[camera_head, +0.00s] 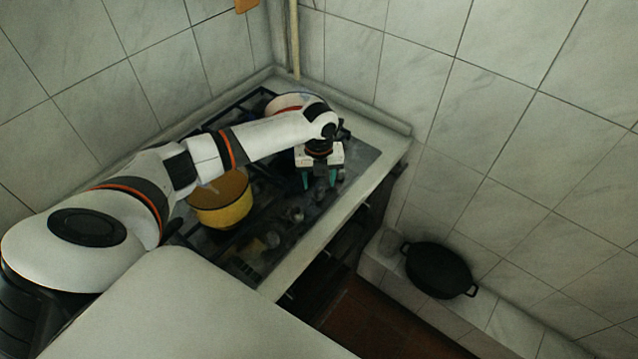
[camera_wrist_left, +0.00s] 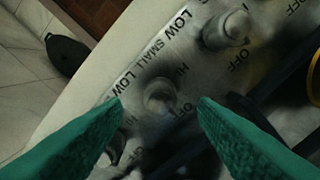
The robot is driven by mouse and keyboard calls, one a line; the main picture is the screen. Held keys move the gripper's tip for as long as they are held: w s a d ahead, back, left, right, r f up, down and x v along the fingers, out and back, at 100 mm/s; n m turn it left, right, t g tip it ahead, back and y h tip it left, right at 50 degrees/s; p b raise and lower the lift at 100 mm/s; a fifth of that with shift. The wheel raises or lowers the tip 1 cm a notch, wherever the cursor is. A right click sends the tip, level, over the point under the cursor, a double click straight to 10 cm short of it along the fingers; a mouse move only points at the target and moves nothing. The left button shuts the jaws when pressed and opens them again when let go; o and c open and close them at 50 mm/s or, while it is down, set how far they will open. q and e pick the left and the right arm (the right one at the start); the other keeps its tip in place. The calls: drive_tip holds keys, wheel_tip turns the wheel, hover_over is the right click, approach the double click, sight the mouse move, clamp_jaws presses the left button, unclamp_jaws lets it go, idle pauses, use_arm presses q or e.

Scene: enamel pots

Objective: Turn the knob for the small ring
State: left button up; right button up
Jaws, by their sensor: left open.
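My left gripper (camera_head: 319,181) is open over the front part of the stove (camera_head: 262,205), with its green fingers pointing down. In the left wrist view, a round grey knob (camera_wrist_left: 160,97) appears between the two fingertips; I cannot tell whether they touch it. A second knob (camera_wrist_left: 230,28) is up and to the right, and a third (camera_wrist_left: 113,150) is partly hidden behind the left finger. The printed word SMALL (camera_wrist_left: 143,54) lies between the upper and middle knobs, near LOW, HI and OFF marks. My right gripper is not in view.
A yellow pot (camera_head: 222,201) stands on the stove beneath my left arm. A whitish pot (camera_head: 287,102) is at the back, partly hidden by the arm. A black pan (camera_head: 438,270) sits on a low tiled ledge at right. Tiled walls enclose the corner.

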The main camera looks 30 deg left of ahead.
use_arm(q)
wheel_tip(320, 180, up, 8)
drive_tip(key=b, duration=0.1)
drive_tip(key=shift+r, duration=0.25)
drive_tip(key=shift+f, duration=0.1)
idle(0.3)
